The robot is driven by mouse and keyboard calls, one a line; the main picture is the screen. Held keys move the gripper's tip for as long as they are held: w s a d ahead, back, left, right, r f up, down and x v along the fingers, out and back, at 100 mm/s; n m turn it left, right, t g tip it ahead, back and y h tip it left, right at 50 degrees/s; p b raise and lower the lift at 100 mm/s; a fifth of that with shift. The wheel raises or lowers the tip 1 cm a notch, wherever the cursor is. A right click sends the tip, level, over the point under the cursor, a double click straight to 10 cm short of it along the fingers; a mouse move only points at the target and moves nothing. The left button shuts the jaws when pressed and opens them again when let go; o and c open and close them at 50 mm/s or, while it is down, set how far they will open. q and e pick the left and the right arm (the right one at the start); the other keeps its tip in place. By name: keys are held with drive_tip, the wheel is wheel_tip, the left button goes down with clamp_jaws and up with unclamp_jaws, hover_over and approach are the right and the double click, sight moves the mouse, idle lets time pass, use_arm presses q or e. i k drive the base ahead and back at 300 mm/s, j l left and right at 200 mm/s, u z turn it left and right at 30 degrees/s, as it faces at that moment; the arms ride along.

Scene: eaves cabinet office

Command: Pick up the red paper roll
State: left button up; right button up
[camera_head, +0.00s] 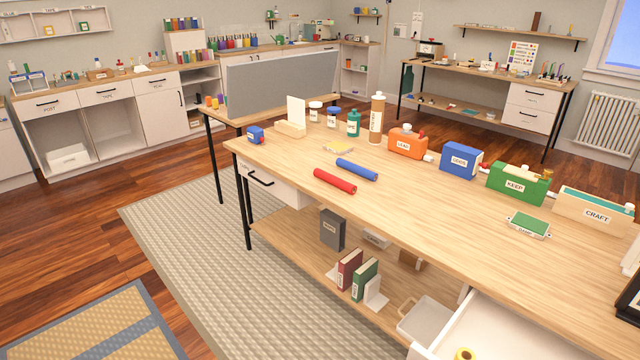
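The red paper roll (335,181) lies on its side on the wooden desk top (420,210), close to the desk's front edge. A blue roll (357,169) lies just behind it and slightly to the right, roughly parallel and apart from it. Nothing covers the red roll. Neither of my grippers shows in the head view.
Behind the rolls stand a tall brown bottle (377,119), a teal bottle (353,123) and an orange box (407,143). A blue box (460,160) and green box (517,184) stand right. A drawer (500,325) is open at the lower right.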

sight(348, 187)
drive_tip(key=i+j+z, duration=0.45)
drive_tip(key=i+j, duration=0.75)
drive_tip(key=j, duration=0.1)
